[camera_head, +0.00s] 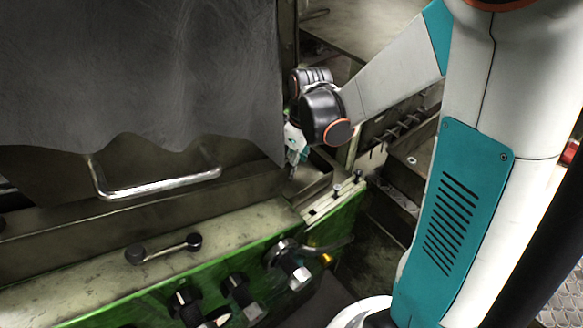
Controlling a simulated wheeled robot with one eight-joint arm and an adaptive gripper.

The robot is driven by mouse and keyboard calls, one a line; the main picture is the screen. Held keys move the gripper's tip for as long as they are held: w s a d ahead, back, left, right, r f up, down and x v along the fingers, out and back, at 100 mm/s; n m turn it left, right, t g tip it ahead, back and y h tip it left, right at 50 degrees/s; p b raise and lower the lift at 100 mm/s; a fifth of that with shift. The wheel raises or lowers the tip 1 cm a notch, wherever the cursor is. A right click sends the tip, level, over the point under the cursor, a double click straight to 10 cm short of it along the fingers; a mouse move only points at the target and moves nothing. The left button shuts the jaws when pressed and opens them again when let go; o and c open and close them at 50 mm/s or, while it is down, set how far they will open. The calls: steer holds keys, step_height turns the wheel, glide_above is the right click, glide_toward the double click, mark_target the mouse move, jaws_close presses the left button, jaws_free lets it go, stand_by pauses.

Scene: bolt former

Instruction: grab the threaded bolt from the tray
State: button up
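My gripper (293,166) is small in the picture, below my dark wrist joint, and points down into a metal recess beside the grey sheet. Its fingers are too small and dark to show whether they are open or shut, or whether anything is between them. The recess (318,190), which may be the tray, has a pale metal rim along its front right. I cannot make out a threaded bolt in it; the gripper and the walls hide part of the inside.
A grey sheet (140,70) hangs close to the gripper's left. A metal handle (160,187) sits below it. The green machine front (130,295) carries knobs and a lever (325,248). Small studs (338,190) stand on the rim. Open space lies above the recess's right side.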

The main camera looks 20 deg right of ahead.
steer(key=c, duration=0.7)
